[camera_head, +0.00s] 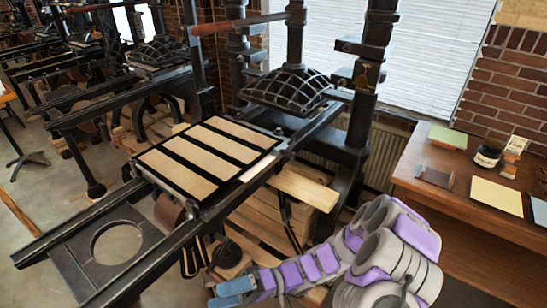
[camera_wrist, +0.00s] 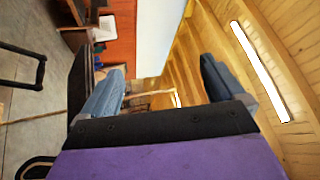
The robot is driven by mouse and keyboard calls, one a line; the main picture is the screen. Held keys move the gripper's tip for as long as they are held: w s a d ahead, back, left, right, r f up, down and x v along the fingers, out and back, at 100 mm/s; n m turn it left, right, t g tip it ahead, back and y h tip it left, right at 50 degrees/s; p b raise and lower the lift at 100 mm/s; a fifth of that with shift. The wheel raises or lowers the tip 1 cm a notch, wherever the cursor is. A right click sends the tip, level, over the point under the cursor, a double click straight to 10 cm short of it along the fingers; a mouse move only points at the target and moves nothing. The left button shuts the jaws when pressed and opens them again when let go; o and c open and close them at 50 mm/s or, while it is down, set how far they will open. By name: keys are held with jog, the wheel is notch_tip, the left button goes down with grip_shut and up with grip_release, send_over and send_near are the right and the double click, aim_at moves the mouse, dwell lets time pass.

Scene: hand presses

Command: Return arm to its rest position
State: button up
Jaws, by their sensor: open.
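My gripper (camera_head: 232,293) is at the bottom of the head view, at the end of my purple and grey arm, which reaches in from the lower right. It hangs in front of the hand press and touches nothing that I can see. In the wrist view my gripper (camera_wrist: 160,92) shows two blue fingers spread wide, with nothing between them. The hand press bed (camera_head: 180,184) with its pale wooden strips lies behind and above my gripper in the head view.
The press's dark rails (camera_head: 90,208) run to the lower left, and its black frame (camera_head: 357,130) stands behind my arm. Open floor lies at the left.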

jog(key=s+d+r+h, duration=0.6)
jog(key=s+d+h, duration=0.2)
jog(key=s+h, duration=0.3)
jog(key=s+d+r+m+t+h, duration=0.1)
jog(key=d+m+t+h, duration=0.2)
jog(key=d, duration=0.5)
jog(key=s+d+r+m+t+h, duration=0.1)
jog(key=d+m+t+h, duration=0.3)
jog(key=d, duration=0.5)
jog(key=shift+s+d+m+t+h, duration=0.15)
jog(key=shift+s+m+t+h, duration=0.15)
jog(key=shift+s+h, duration=0.4)
jog(key=shift+s, duration=0.1)
